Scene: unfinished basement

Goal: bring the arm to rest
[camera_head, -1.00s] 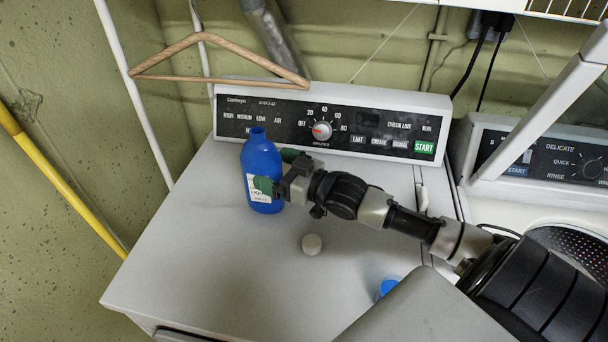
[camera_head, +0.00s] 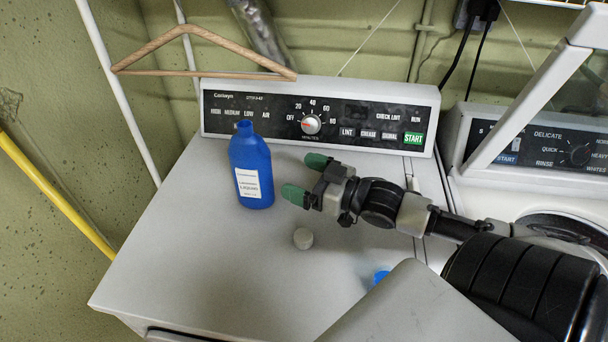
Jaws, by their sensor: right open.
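My right gripper (camera_head: 305,179) has green fingertips and is open and empty above the dryer top. It points left toward a blue bottle (camera_head: 252,160) with a white label, with a clear gap between them. The bottle stands upright and uncapped on the white dryer top (camera_head: 190,250). My right arm comes in from the lower right. My left gripper is not in view.
A blue object (camera_head: 380,277) is partly hidden behind my grey part. The control panel (camera_head: 320,122) stands behind, with a wooden hanger (camera_head: 200,73) above. A washer (camera_head: 540,170) is at right.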

